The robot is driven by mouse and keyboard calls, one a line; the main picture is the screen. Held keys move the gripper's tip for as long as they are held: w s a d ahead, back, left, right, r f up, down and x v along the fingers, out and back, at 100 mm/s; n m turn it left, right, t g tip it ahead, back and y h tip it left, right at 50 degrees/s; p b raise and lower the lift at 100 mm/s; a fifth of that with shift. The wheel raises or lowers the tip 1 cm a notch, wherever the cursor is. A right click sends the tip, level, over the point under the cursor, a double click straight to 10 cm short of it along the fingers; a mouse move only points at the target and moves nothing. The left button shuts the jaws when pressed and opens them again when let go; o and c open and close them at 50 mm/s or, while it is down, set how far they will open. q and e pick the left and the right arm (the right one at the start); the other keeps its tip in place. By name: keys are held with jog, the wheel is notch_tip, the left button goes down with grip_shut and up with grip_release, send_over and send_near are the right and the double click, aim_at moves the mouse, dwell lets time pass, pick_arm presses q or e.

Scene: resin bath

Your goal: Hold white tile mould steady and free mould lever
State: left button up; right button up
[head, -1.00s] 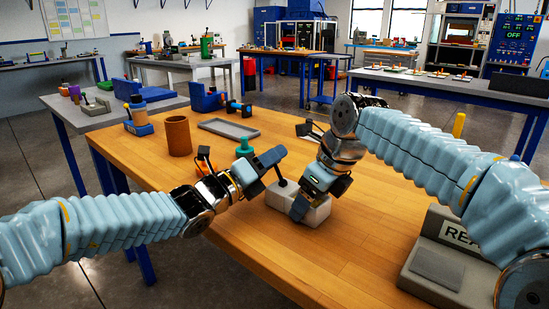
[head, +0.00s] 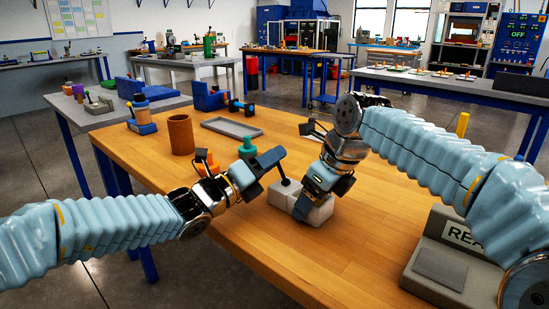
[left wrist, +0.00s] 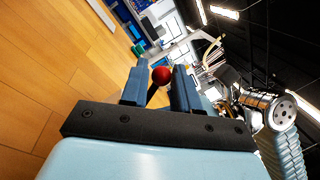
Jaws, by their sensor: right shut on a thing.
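The white tile mould (head: 322,212) sits on the wooden table, with its dark lever (head: 286,177) rising from its left part. My right gripper (head: 302,208) points down and is shut on the mould, hiding part of it. My left gripper (head: 280,160) is at the upper end of the lever. In the left wrist view the lever's red knob (left wrist: 161,75) shows between the two blue fingers of the left gripper (left wrist: 159,80). These fingers are apart, and I cannot tell if either touches the knob.
A brown cup (head: 181,135), a grey tray (head: 232,128) and a teal knobbed object (head: 247,146) stand behind my left gripper. A grey block with a lettered sign (head: 437,268) is at the right front. The table's front middle is clear.

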pick_arm(q)
jog(key=v, duration=1.1)
pick_arm(e)
jog(key=o, duration=1.4)
jog(key=shift+r, duration=0.1)
